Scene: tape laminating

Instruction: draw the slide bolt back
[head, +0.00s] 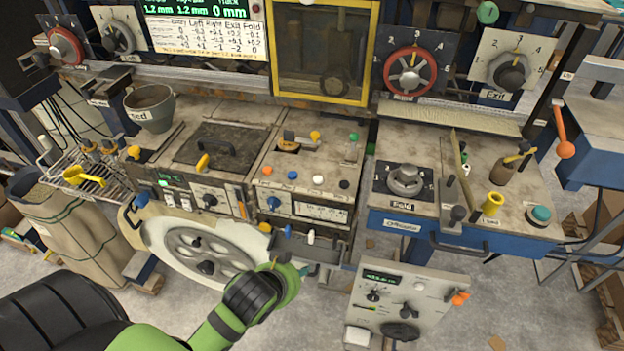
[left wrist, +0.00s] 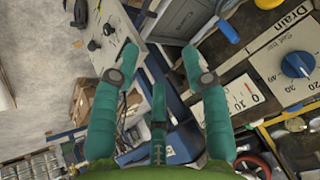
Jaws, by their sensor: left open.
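I cannot pick out the slide bolt with certainty. A small metal bar with a yellow knob (head: 314,136) lies on the middle worktop and looks most like one. My left gripper (head: 303,269) is well below it, in front of the middle unit and beside the large pale handwheel (head: 205,250). In the left wrist view, the teal fingers of my left gripper (left wrist: 160,52) are spread open with nothing between them. The yellow-knobbed bar does not show clearly in that view. My right gripper is out of view.
A blue dial (head: 273,203) is on the middle unit's front; a blue dial by the Drain scale (left wrist: 297,65) is at the wrist view's right. A grey control box (head: 400,300) stands low on the right. A cup (head: 150,107) and a wire basket (head: 85,165) are left.

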